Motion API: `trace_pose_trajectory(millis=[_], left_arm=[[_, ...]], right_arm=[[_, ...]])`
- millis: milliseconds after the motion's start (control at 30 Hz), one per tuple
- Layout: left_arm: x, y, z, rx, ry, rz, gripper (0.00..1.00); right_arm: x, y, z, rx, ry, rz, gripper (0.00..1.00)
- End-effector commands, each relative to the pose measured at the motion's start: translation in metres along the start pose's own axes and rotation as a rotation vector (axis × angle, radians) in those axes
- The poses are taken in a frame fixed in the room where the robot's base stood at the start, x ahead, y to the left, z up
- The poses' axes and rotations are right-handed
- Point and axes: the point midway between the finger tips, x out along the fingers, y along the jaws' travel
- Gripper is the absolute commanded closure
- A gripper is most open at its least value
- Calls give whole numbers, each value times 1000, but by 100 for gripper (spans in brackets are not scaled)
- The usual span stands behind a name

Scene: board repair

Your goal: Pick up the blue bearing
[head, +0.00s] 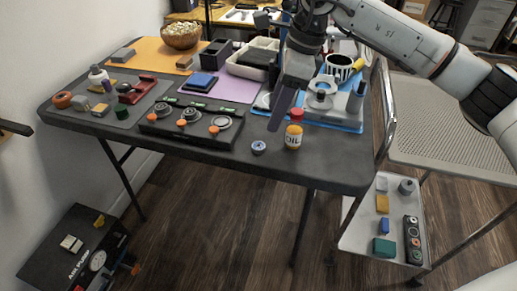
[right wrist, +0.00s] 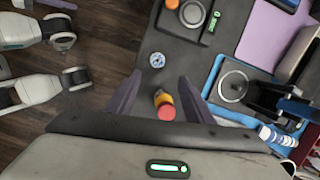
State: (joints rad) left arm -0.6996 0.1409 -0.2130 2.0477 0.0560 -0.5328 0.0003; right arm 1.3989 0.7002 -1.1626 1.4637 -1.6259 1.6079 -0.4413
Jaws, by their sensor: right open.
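A yellow oil bottle with a red cap (head: 293,137) stands close right of the bearing, and shows between the fingers in the right wrist view (right wrist: 164,104). A dark panel with several round parts (head: 190,128) lies to the left. A blue tray (head: 335,122) lies behind right.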

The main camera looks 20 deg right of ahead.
Motion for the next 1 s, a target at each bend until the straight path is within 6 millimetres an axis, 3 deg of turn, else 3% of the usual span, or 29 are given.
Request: trace_pose_trajectory(millis=[200, 433, 700, 933, 1000], left_arm=[[2, 0, 2, 0, 1, 1, 69], [2, 0, 3, -1, 2, 2, 69], [3, 0, 4, -1, 3, 2, 69], [3, 0, 4, -1, 4, 2, 69], [3, 0, 4, -1, 4, 2, 69]], right_arm=[[35, 2, 1, 0, -1, 5, 52], [53, 4, 3, -1, -3, 5, 52], [90, 7, 7, 0, -5, 5, 52], [93, 7, 7, 0, -6, 4, 52], [93, 7, 7, 0, -6, 4, 63]])
